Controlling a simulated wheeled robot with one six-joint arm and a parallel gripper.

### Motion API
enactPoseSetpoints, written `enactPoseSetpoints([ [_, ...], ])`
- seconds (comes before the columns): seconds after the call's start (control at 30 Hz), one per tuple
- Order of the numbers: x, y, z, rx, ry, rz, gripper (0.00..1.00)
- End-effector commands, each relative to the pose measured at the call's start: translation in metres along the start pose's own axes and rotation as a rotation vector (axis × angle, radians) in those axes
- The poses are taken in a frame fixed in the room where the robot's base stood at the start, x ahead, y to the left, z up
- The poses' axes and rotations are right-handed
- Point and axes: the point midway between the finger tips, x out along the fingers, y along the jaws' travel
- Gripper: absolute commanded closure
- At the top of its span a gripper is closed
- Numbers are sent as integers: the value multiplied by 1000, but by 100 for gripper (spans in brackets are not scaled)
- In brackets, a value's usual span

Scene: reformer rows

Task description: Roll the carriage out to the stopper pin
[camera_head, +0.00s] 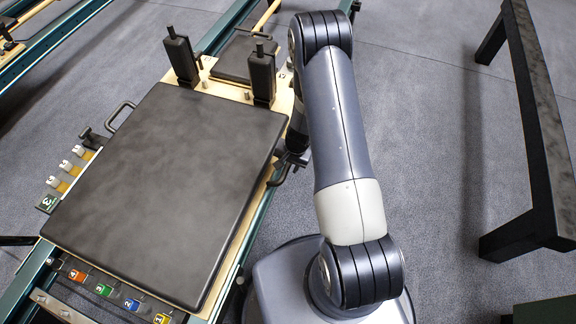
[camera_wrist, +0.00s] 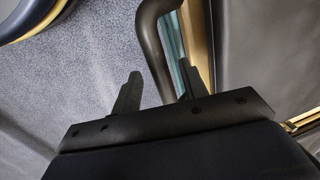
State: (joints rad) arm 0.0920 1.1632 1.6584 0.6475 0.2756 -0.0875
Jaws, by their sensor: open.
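The carriage (camera_head: 165,190), a flat black padded platform with a wooden edge, sits on a teal-railed frame (camera_head: 232,270). Two black shoulder blocks (camera_head: 181,62) stand at its far end. A dark bent handle (camera_head: 283,177) is at its right side. My gripper (camera_head: 296,158) is beside this handle, partly hidden by my arm. In the wrist view my gripper (camera_wrist: 160,72) is open, and the handle (camera_wrist: 150,35) passes between or just beyond its fingers. I cannot tell if they touch. I cannot clearly make out the stopper pin.
Colored tags numbered 4 to 1 (camera_head: 104,290) line the near end of the frame. Small pale numbered pegs (camera_head: 65,166) and a green plate marked 3 (camera_head: 47,203) are at the left. A dark bench-like frame (camera_head: 540,130) stands at the right. Grey floor between is clear.

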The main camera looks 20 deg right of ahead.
Motion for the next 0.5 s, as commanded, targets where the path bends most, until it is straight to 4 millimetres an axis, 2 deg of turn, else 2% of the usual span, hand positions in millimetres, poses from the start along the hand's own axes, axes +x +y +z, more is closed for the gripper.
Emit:
enactPoseSetpoints([
  [0.33, 4, 0, 0, -1, 0, 0, 59],
  [0.5, 4, 0, 0, -1, 0, 0, 72],
])
